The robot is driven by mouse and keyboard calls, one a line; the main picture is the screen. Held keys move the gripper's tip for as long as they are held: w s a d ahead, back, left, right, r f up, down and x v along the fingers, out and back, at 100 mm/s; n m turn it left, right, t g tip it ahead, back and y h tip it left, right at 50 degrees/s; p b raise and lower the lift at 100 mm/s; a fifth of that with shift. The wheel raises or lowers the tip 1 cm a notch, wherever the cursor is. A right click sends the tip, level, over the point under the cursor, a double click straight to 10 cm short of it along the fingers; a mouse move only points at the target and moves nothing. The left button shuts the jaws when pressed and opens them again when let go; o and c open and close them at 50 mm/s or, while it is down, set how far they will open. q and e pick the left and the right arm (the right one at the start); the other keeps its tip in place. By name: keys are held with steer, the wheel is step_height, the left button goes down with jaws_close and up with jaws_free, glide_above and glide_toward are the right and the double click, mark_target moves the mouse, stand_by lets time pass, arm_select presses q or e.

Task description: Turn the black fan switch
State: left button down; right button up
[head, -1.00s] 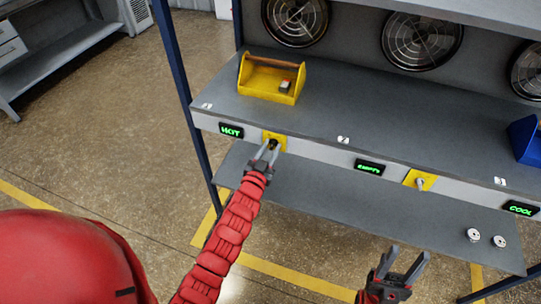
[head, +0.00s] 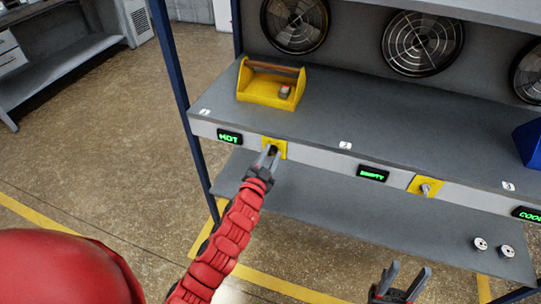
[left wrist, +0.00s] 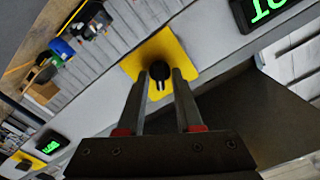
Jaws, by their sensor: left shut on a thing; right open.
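The black fan switch (left wrist: 160,58) sits on a yellow plate (left wrist: 181,47) in the left wrist view, with its light pointer mark toward the fingers. In the head view the switch (head: 273,149) is largely hidden by my left gripper (head: 269,155), on a yellow plate on the shelf's front edge under label 1. My left gripper (left wrist: 161,76) is shut on the switch, one finger on each side. The green display (head: 229,137) beside it reads HOT. My right gripper (head: 403,279) is open and empty at the bottom of the head view, away from the shelf edge.
A yellow toolbox (head: 268,96) holding a small red and grey thing stands on the shelf (head: 340,117). A second switch plate (head: 425,186) and a display reading EMPTY (head: 373,173) are further right. Two white round pieces (head: 481,244) lie on the lower shelf.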

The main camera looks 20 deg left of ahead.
arm_select(q)
steer(key=c, duration=0.9)
jaws_free()
steer(key=shift+s, duration=0.1)
steer(key=shift+s, duration=0.3)
steer(key=s, duration=1.6)
steer(key=shift+s+a+b, duration=0.25)
steer(key=shift+s+b, duration=0.05)
